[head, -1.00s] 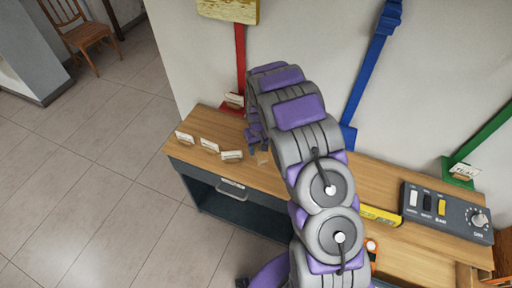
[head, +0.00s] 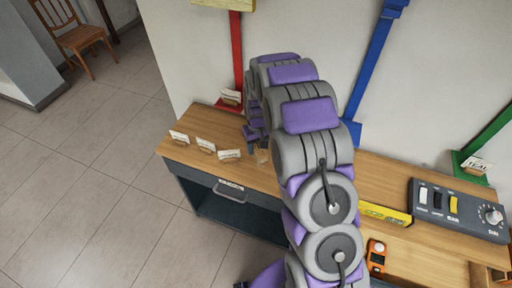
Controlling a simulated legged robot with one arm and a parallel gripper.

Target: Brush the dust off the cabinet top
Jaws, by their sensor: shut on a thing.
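The cabinet (head: 190,160) has a wooden top and a dark front, and stands against the wall. My gripper (head: 257,138) is low over the left part of the top, near the red post. Its purple fingers are partly hidden by my own arm. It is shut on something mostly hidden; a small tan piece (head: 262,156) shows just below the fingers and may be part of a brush. I cannot tell whether it touches the top. No dust can be made out at this size.
Several small cards (head: 205,145) stand along the top's left front edge. A red post (head: 236,60), a blue post (head: 370,70) and a green post (head: 480,145) rise behind. A switch box (head: 458,208), a yellow bar (head: 385,213) and an orange device (head: 376,256) lie right. A chair (head: 75,35) stands far left.

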